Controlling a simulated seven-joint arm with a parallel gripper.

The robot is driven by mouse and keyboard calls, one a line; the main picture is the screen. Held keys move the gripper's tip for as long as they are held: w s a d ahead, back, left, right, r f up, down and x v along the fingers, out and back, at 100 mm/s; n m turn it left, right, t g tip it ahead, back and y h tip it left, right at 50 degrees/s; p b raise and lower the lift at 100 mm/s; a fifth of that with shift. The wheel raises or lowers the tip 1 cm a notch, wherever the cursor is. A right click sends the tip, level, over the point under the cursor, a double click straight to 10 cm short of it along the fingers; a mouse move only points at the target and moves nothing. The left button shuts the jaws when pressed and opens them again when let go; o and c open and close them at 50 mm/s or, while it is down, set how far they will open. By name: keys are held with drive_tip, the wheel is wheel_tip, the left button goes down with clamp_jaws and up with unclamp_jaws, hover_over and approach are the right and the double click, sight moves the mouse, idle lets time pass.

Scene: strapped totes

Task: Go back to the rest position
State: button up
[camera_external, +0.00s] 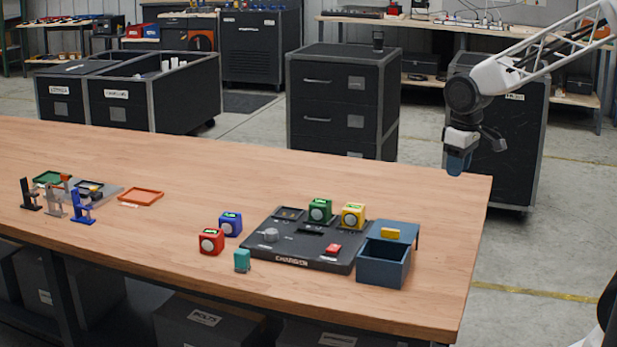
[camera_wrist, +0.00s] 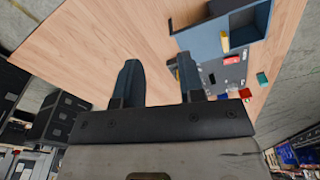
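My gripper (camera_external: 458,164) hangs at the right in the external view, near the table's far right corner and clear of the objects. In the wrist view its two dark fingers (camera_wrist: 160,80) are spread apart, with only bare table surface seen between them. The wooden table (camera_external: 150,230) holds a black charger board (camera_external: 300,257) with a green cube (camera_external: 320,210) and a yellow cube (camera_external: 353,215) on it. A blue cube (camera_external: 230,224), a red cube (camera_external: 211,241) and a small teal block (camera_external: 242,260) stand left of the board.
An open blue-grey box (camera_external: 383,272) stands right of the board, beside a raised shelf (camera_external: 405,231) bearing a yellow piece (camera_external: 390,233). Small stands (camera_external: 80,207) and an orange tray (camera_external: 140,197) sit at the left. Black cabinets (camera_external: 343,100) stand behind the table. Its middle is clear.

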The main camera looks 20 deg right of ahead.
drive_tip(key=s+d+r+m+t, duration=0.1)
drive_tip(key=s+d+r+m, duration=0.2)
drive_tip(key=s+d, duration=1.3)
drive_tip(key=d+m, duration=0.3)
drive_tip(key=shift+d+t, duration=0.2)
drive_tip(key=shift+t, duration=0.1)
